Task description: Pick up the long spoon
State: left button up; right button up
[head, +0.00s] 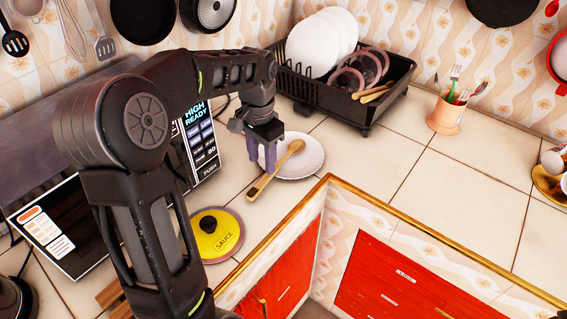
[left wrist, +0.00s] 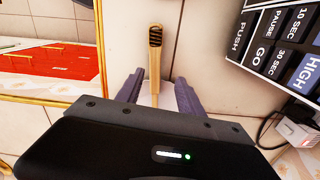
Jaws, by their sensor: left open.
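The long wooden spoon (head: 274,169) lies on a white plate (head: 303,162) on the tiled counter, its round bowl on the plate and its handle reaching past the rim toward the counter's inner edge. In the left wrist view the dark-striped handle end (left wrist: 155,50) points away between the fingers. My left gripper (head: 262,166) is open above the spoon, its two purple-grey fingers apart, one on each side of the handle. They also show in the left wrist view (left wrist: 157,92). Contact with the spoon cannot be told. The bowl is hidden in the left wrist view. My right gripper is not in view.
A microwave (head: 195,130) stands close to the left of my gripper. A yellow sauce lid (head: 217,235) lies nearer. A black dish rack (head: 345,95) with plates stands behind. A utensil cup (head: 447,115) is further right. The counter's gold edge (head: 300,205) runs close by.

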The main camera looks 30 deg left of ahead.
aim_at(264, 176)
pick_arm(q)
jog(key=shift+f, duration=0.1)
notch_tip(264, 176, down, 5)
jog(key=shift+d+p, duration=0.1)
jog(key=shift+p, duration=0.45)
jog(key=shift+c, duration=0.6)
grip_shut()
